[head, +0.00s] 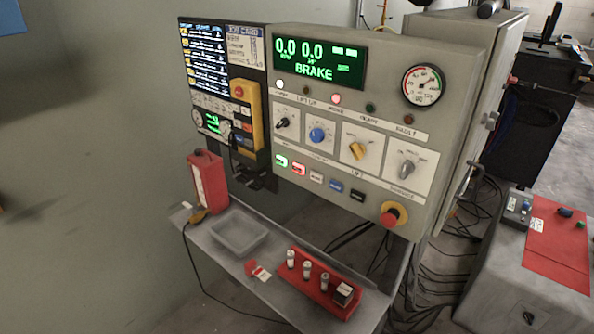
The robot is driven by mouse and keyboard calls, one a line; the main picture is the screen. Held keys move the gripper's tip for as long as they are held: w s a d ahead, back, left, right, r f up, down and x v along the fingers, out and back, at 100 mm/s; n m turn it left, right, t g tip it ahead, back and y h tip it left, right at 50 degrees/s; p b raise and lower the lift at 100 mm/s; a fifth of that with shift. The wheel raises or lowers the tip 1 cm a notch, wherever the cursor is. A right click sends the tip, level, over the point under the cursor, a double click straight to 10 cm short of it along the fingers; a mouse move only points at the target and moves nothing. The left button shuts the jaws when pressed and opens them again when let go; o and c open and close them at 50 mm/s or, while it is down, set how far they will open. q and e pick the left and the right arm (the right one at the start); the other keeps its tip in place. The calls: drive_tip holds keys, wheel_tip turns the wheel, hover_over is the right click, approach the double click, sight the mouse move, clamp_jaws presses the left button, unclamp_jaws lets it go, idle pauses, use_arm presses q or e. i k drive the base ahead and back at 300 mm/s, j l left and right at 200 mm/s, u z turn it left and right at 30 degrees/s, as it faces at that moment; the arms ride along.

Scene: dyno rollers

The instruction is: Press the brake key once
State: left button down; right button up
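A grey control cabinet (450,75) fills the middle of the head view. Its display (318,62) shows green text, "0.0 0.0" above "BRAKE". Below the knobs is a slanting row of small keys: a green key (281,161), a red key (299,169), a whitish key (316,177), a blue key (336,186) and a black key (357,195). The green and red keys look lit. The key labels are too small to read, so I cannot tell which is the brake key. Neither of my grippers is in view.
A red mushroom button (391,217) sits right of the keys. Four knobs and a round gauge (422,85) are above. A yellow pendant (248,110) hangs at left. The shelf (210,262) below holds a tray (239,233) and a red rack (318,287).

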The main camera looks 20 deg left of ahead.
sight(297, 168)
drive_tip(key=u, duration=1.2)
drive_tip(key=i+l, duration=0.15)
drive_tip(key=l, duration=0.2)
drive_tip(key=i+l, duration=0.1)
drive_tip(key=l, duration=0.25)
drive_tip(key=i+l, duration=0.15)
drive_tip(key=l, duration=0.2)
drive_tip(key=i+l, duration=0.1)
drive_tip(key=l, duration=0.25)
drive_tip(key=i+l, duration=0.15)
drive_tip(key=l, duration=0.2)
